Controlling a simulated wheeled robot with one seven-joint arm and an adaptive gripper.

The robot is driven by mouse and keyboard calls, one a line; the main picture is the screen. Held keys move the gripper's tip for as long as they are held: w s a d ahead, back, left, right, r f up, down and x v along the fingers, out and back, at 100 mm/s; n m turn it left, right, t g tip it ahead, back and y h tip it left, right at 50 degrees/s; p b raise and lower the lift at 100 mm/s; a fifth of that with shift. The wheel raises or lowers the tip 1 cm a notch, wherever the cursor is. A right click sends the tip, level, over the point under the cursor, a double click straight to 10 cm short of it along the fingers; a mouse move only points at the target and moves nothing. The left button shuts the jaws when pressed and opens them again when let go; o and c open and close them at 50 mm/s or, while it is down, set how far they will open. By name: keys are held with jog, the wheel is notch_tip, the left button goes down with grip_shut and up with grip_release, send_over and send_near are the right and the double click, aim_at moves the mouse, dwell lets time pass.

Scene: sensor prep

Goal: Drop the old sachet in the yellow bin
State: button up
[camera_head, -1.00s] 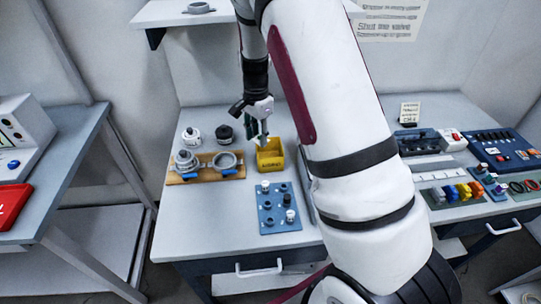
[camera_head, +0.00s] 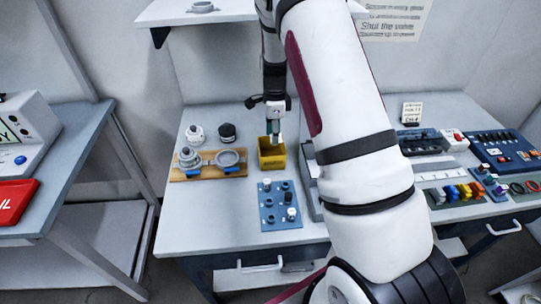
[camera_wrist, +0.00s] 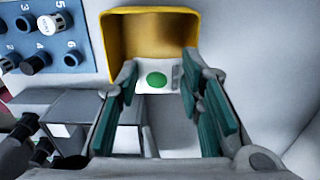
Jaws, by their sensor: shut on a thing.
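The yellow bin (camera_head: 271,163) stands open on the middle bench. It also shows at the top of the wrist view (camera_wrist: 150,22), just past my fingertips. My gripper (camera_head: 274,138) points down at the bin's opening from above. In the wrist view my gripper (camera_wrist: 158,78) has green-padded fingers on either side of a small white sachet (camera_wrist: 146,67) with a green dot, and is shut on it. The sachet is in front of the bin's opening in that view. The head view shows only a small pale patch of it. The bin's inside is mostly hidden.
A blue plate with numbered knobs (camera_head: 267,220) lies in front of the bin. A wooden stand with round metal fittings (camera_head: 205,176) is to its left, with two small jars behind. A grey box (camera_head: 308,180) stands close on the right, partly behind my arm.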

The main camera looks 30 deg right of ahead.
jog(key=shift+f, duration=0.65)
jog(key=o, duration=0.9)
notch_tip(320, 180, up, 12)
